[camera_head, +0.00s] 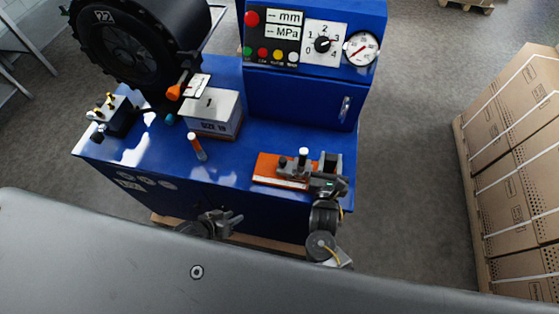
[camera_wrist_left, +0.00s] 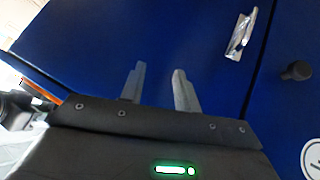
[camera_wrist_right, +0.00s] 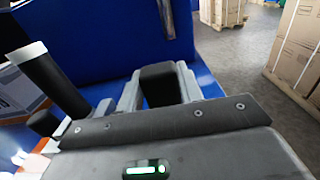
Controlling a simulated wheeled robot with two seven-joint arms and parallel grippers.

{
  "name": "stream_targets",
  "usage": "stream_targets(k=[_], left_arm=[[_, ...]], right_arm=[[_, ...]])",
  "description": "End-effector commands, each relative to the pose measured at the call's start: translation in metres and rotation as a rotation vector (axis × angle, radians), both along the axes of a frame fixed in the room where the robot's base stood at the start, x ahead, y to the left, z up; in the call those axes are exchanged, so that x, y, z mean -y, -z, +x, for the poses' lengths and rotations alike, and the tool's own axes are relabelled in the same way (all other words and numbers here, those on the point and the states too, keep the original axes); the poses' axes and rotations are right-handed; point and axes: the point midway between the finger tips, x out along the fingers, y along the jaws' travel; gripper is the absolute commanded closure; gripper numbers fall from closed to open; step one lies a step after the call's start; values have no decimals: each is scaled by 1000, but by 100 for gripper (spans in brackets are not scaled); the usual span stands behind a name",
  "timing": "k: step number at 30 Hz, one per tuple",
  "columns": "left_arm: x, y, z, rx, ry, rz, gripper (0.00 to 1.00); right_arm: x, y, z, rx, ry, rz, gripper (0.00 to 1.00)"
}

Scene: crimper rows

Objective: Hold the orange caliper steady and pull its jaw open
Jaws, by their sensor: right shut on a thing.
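The orange caliper (camera_head: 266,171) lies on the right part of the blue bench top, with grey and black parts on it and an upright white-topped black post (camera_head: 303,152). The post also shows at the left of the right wrist view (camera_wrist_right: 50,80). My right gripper (camera_head: 326,180) is at the caliper's right end. In the right wrist view its fingers close on a black block (camera_wrist_right: 158,84), which looks like part of the caliper. My left gripper (camera_head: 232,219) is low in front of the bench, apart from the caliper. Its fingers (camera_wrist_left: 158,88) are open and empty, facing a blue panel.
A gauge panel (camera_head: 312,38) stands behind the caliper. Stacked cartons (camera_head: 515,160) stand on the floor at right. Bench top between tube and caliper is clear.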

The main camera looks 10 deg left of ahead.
Motion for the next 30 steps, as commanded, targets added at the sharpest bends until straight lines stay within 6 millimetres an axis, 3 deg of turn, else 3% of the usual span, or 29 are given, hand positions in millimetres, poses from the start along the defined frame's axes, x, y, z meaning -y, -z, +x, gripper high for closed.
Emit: stream_targets(k=[1,3,9,12,19,25,30], left_arm=[[7,-31,9,47,21,-31,68],[19,-70,17,98,49,-76,68],[47,-174,38,290,225,-98,68],[53,-204,57,420,366,-10,68],[56,-224,70,526,473,72,68],[61,-221,75,526,473,72,68],[79,-212,94,528,472,70,68]], right_arm=[[0,1,0,-1,0,-1,91],[0,1,0,-1,-1,-1,91],[0,1,0,-1,0,-1,91],[0,1,0,-1,0,0,91],[0,0,0,-1,-1,0,91],[0,0,0,-1,0,0,91],[0,0,0,-1,0,0,91]])
